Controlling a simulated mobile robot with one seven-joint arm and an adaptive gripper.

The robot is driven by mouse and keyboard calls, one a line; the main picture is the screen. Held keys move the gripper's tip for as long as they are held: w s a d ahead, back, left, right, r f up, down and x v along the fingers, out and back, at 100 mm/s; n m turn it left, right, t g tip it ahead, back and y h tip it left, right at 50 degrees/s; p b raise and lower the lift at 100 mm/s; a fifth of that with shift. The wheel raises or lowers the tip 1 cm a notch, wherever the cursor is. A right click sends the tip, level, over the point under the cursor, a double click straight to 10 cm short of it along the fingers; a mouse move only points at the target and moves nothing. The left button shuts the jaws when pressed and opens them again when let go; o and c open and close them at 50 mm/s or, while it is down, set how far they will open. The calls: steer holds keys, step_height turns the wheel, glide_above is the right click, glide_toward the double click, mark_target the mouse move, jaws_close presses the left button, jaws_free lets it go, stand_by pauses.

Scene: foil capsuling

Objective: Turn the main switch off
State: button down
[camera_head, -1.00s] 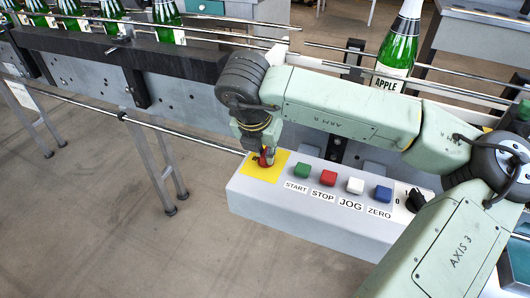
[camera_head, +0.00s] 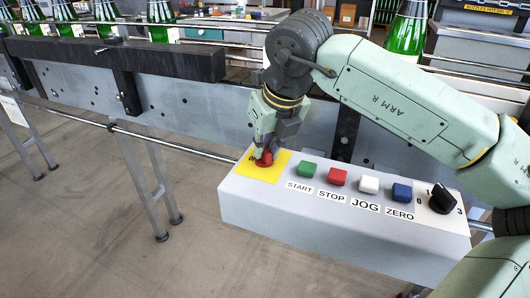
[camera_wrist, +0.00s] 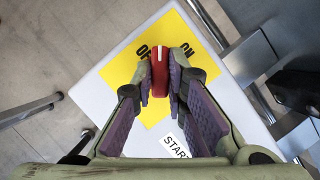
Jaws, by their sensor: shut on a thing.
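The main switch is a red handle (camera_head: 264,159) on a yellow plate (camera_head: 247,169) at the left end of the control box. In the wrist view the red handle (camera_wrist: 159,66) stands between my finger pads, and the yellow plate (camera_wrist: 122,72) carries partly hidden lettering, with "ON" at the right and "O..." at the left. My gripper (camera_head: 268,150) reaches down over the handle. In the wrist view my gripper (camera_wrist: 160,82) is shut on the handle. The switch's base is hidden under the handle and fingers.
The grey control box (camera_head: 330,235) also bears a green START button (camera_head: 306,170), a red STOP button (camera_head: 338,177), a white JOG button (camera_head: 369,184), a blue ZERO button (camera_head: 401,192) and a black selector knob (camera_head: 443,199). Behind it runs a conveyor with green bottles (camera_head: 407,30).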

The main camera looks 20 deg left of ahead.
steer(key=n, duration=0.2)
steer(key=n+g+y, duration=0.1)
steer(key=n, duration=0.1)
steer(key=shift+w+g, duration=0.1)
steer(key=shift+g, duration=0.2)
steer(key=shift+n+g, duration=0.6)
steer(key=shift+n, duration=1.2)
steer(key=c, duration=1.6)
jaws_free()
steer(key=v, duration=1.2)
steer(key=shift+d, duration=0.1)
